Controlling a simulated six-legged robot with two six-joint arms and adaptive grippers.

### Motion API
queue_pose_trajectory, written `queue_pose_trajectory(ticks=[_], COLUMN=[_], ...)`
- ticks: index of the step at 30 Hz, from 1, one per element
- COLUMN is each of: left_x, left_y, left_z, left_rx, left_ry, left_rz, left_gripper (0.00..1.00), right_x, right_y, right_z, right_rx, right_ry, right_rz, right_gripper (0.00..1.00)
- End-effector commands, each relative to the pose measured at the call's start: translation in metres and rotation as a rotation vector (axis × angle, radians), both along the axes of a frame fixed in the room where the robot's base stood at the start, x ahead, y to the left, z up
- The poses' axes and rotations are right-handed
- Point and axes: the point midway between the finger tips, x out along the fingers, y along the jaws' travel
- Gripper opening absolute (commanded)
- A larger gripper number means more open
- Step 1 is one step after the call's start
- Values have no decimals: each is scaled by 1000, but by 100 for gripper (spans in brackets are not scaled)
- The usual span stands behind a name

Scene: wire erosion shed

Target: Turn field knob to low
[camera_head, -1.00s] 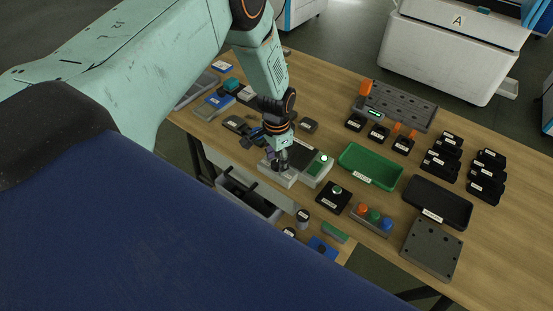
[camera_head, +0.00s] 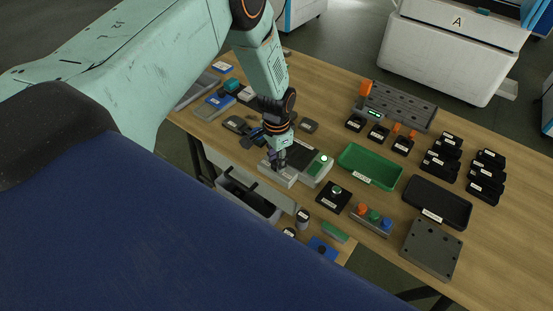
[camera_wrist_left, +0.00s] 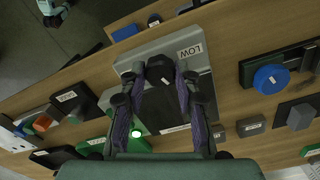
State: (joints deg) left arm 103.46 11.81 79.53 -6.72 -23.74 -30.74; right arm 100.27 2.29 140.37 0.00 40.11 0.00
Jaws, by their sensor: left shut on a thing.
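My left gripper (camera_wrist_left: 160,76) is shut on the knob, with a purple-padded finger on each side. In the head view my left gripper (camera_head: 278,162) comes down from above onto the grey box (camera_head: 285,179) near the table's front edge. The knob's pointer and exact setting cannot be made out. My right gripper is not in view.
Right of the box are a green-lit unit (camera_head: 320,165), a black button box (camera_head: 334,194), a three-button panel (camera_head: 371,219) and a green tray (camera_head: 369,180). Several black bins stand farther right.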

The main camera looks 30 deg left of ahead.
Motion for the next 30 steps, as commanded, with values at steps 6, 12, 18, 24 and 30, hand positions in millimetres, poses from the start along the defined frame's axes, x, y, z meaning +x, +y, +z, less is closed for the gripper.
queue_pose_trajectory(ticks=[6,12,18,24,30], left_x=[-1,-1,-2,-2,-2], left_y=[-1,-1,-1,-1,-1], left_z=[-1,-2,-1,-2,-2], left_rx=[0,0,0,0,1], left_ry=[2,3,4,6,6], left_rz=[15,60,178,335,475], left_gripper=[0,0,0,0,0], right_x=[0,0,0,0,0], right_y=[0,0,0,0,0], right_z=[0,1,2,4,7], right_rx=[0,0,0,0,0], right_ry=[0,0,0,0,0], right_rz=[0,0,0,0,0], right_gripper=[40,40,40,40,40])
